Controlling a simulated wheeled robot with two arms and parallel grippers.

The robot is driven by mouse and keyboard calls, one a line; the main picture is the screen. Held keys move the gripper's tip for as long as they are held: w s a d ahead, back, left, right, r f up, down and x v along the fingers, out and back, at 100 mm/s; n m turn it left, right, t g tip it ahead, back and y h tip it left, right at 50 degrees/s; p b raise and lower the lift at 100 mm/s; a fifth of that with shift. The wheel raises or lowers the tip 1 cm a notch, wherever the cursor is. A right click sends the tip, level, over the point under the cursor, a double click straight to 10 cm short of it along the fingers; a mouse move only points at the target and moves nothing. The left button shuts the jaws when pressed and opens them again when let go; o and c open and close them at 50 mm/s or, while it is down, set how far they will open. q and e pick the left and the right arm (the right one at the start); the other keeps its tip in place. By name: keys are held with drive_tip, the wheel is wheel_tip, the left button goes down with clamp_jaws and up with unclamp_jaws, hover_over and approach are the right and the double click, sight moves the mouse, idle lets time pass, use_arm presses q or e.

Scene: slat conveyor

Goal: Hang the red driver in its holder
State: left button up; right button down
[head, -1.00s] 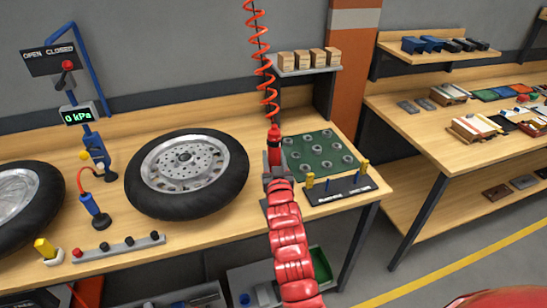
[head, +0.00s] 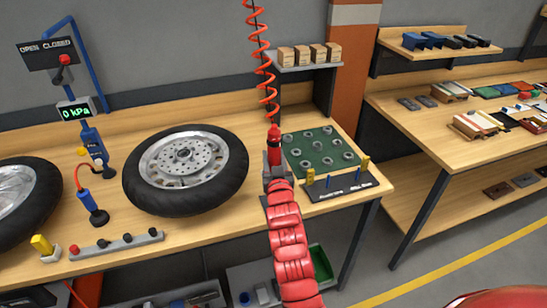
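The red driver (head: 275,143) stands upright over the bench, right of the middle wheel, with a coiled red hose (head: 259,50) running up from its top. My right gripper (head: 273,167) is around its lower part, with grey fingers at its sides, and looks shut on it. The gripper and my red arm hide the driver's lower end, so I cannot tell whether it touches the bench. I cannot make out a clear holder for the driver. My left gripper is not in view.
A green mat (head: 321,161) with several round parts lies right of the driver. In front is a black plate (head: 348,191) with blue and yellow pieces. A wheel (head: 146,165) lies to the left.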

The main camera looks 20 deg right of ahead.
drive_tip(key=shift+f+b, duration=0.25)
drive_tip(key=shift+b, duration=0.15)
idle(0.6)
drive_tip(key=shift+c, duration=1.6)
unclamp_jaws()
drive_tip(key=shift+s+f, duration=0.1)
drive_tip(key=s+a+p, duration=0.1)
drive_tip(key=s+a, duration=0.1)
drive_tip(key=s, duration=1.5)
drive_tip(key=shift+a, duration=0.4)
drive_tip(key=shift+a, duration=0.1)
